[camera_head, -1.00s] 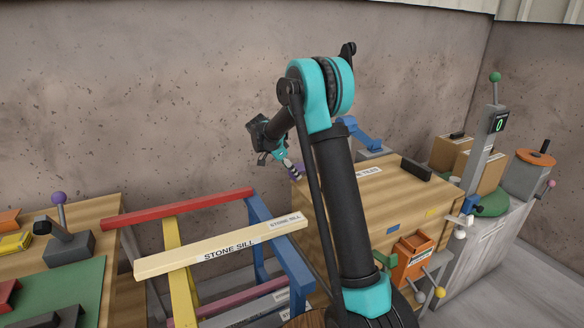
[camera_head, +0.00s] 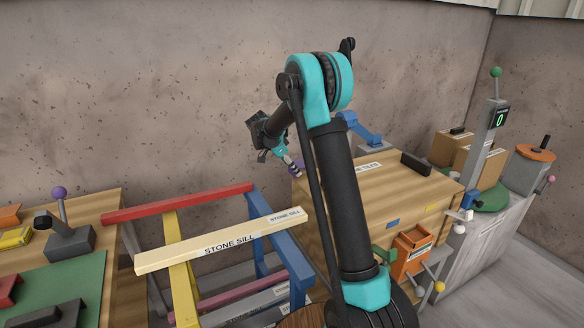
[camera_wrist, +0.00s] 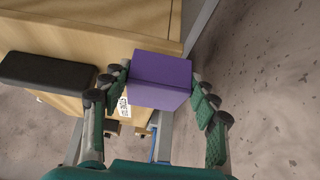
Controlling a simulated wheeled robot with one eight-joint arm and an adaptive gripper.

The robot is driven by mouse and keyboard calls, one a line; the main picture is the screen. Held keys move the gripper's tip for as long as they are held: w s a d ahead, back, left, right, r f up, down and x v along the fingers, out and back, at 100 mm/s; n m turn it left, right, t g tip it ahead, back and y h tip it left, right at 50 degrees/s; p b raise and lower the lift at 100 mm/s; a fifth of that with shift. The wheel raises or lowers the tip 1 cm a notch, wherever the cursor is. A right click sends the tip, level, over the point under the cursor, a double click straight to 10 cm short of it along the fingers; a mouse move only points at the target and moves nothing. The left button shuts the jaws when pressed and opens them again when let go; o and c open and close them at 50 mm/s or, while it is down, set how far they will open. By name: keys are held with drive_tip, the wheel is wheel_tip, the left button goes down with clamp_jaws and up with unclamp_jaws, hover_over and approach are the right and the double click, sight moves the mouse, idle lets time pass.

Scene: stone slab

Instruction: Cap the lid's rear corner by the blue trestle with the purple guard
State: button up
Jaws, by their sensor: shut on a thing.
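The purple guard (camera_wrist: 160,80) is held between both fingers of my gripper (camera_wrist: 158,98) in the wrist view. In the head view the guard (camera_head: 296,167) is a small purple patch beside the rear left corner of the wooden crate's lid (camera_head: 385,190), on the side by the blue trestle (camera_head: 284,250). In the wrist view the guard overlaps the lid's corner area (camera_wrist: 110,45); whether it touches or sits on the corner cannot be told. My gripper (camera_head: 286,160) is partly hidden behind my arm in the head view.
A black block (camera_head: 416,166) lies on the lid's rear right part and shows in the wrist view (camera_wrist: 48,73). A stone sill (camera_head: 225,242) rests across the trestles. An orange box (camera_head: 411,252) hangs at the crate's front. The rear wall (camera_head: 150,100) is close behind.

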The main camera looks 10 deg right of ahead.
drive_tip(key=shift+f, duration=1.35)
drive_tip(key=o, duration=1.1)
